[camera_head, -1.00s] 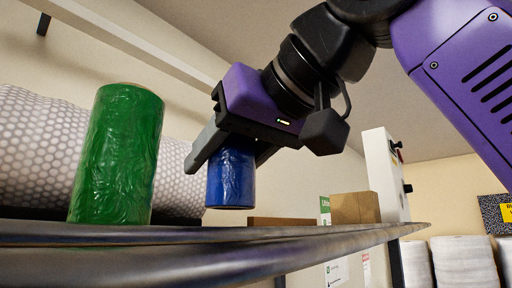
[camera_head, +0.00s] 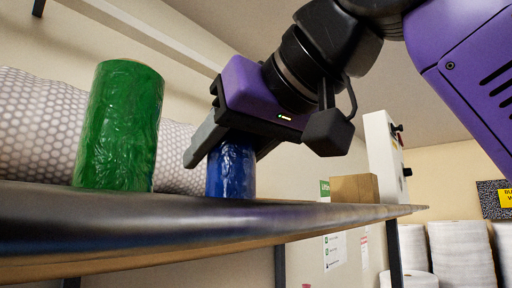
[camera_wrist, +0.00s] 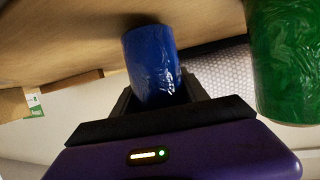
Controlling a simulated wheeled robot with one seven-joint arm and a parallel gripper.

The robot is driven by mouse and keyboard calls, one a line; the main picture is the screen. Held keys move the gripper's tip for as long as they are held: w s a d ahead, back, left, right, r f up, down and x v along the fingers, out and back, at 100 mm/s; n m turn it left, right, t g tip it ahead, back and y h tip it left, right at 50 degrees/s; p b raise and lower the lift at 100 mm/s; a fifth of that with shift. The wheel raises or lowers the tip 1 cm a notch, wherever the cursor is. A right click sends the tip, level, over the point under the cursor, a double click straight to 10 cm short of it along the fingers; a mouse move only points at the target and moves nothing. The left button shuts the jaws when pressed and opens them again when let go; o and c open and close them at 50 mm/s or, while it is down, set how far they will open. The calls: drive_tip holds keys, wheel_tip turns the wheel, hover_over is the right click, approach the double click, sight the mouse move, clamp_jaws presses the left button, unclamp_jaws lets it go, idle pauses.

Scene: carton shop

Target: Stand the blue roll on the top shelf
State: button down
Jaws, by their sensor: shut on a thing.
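The blue roll (camera_head: 231,170) is upright in the head view, with its lower end at the shelf's front edge line. The low camera angle hides its base, so I cannot tell whether it touches the shelf (camera_head: 300,213). My gripper (camera_head: 228,150) is shut on the upper part of the roll from above, fingers on either side. In the wrist view the blue roll (camera_wrist: 152,65) sits between the fingers, its far end close to the wooden shelf surface (camera_wrist: 70,40).
A green roll (camera_head: 120,125) stands on the shelf to the left. A bubble-wrap roll (camera_head: 40,125) lies behind. A cardboard box (camera_head: 354,188) and a white panel (camera_head: 384,155) are to the right. The shelf between the blue roll and the box looks clear.

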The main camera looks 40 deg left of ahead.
sight(246, 137)
drive_tip(key=shift+f, duration=0.35)
drive_tip(key=c, duration=0.5)
unclamp_jaws()
drive_tip(key=shift+b+v, duration=1.4)
drive_tip(key=shift+v, duration=2.5)
